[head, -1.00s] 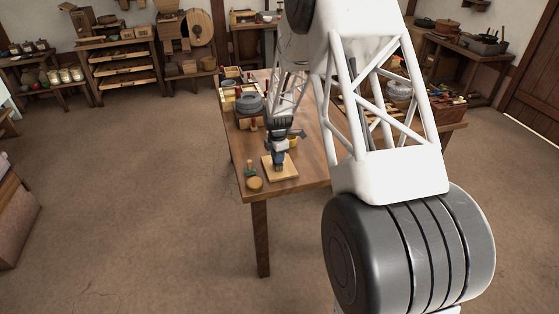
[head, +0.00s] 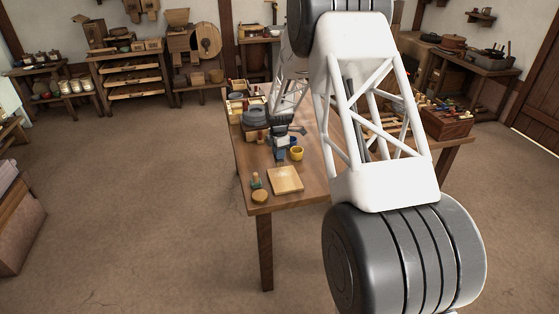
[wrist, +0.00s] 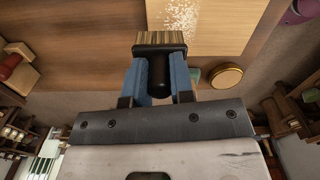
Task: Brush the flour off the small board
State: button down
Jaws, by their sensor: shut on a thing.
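The small board (head: 287,181) is a light wooden square near the front of the table. My gripper (wrist: 160,85) has blue fingers shut on the black handle of a brush (wrist: 160,42) with pale bristles. The bristles point toward the board and overlap its edge in the wrist view; I cannot tell whether they touch it. In the head view my gripper (head: 281,150) is just behind the board, and the brush is not clear there.
A yellow cup (head: 297,154) stands close right of my gripper. A round wooden piece (head: 260,196) and a small green-topped item (head: 256,180) sit left of the board, near the table's edge (head: 252,212). Millstones and boxes (head: 256,115) crowd the table behind.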

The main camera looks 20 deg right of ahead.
jog(key=shift+r, duration=2.6)
jog(key=shift+a, duration=0.15)
jog(key=w+a, duration=0.2)
jog(key=a, duration=0.8)
jog(key=shift+w+a+r, duration=0.15)
jog(key=shift+w+a, duration=0.15)
jog(key=shift+w, duration=0.05)
notch_tip(320, 180, down, 6)
jog(key=shift+f, duration=2.05)
